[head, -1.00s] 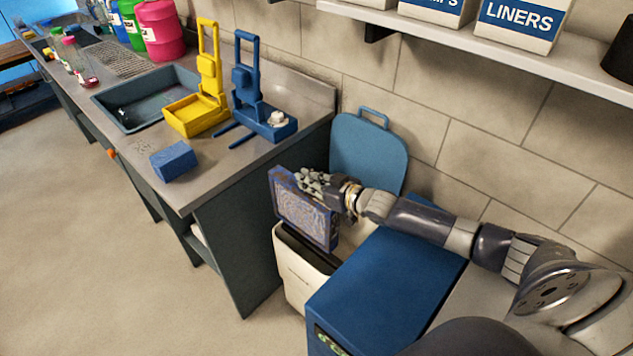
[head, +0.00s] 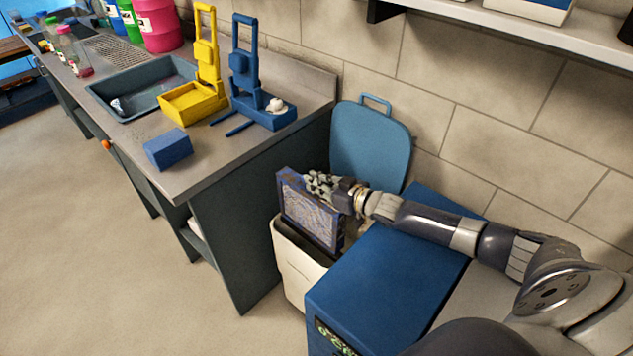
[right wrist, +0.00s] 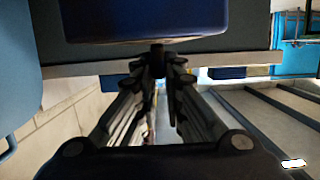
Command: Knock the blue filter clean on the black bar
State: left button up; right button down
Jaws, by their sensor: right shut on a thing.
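The blue filter (head: 311,213) is a blue-framed panel with a grey, dusty-looking face. My right gripper (head: 322,184) is shut on its upper right edge and holds it nearly upright over the opening of a cream bin (head: 296,268). In the right wrist view, the fingers (right wrist: 160,62) close together below a dark blue surface that looks like the filter (right wrist: 150,20). The bin's opening is dark beside the filter's lower edge. I cannot make out the black bar there, nor whether the filter touches anything. My left gripper is not in view.
A blue box (head: 385,275) stands right of the bin, under my right arm. A light blue lid (head: 370,145) leans on the wall behind. The bench (head: 215,165) at left holds a blue block (head: 168,149), yellow and blue stands, and a sink.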

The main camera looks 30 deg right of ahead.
jog(key=shift+f, duration=0.1)
dwell(0.5)
jog(key=shift+f+b, duration=1.1)
jog(key=shift+f, duration=0.15)
jog(key=shift+r+p, duration=1.35)
jog(key=shift+r, duration=0.15)
jog(key=shift+f, duration=0.2)
jog(key=shift+f+b, duration=1.1)
jog(key=shift+f, duration=0.1)
jog(key=shift+r+p, duration=1.35)
jog(key=shift+r, duration=0.1)
jog(key=shift+f, duration=0.2)
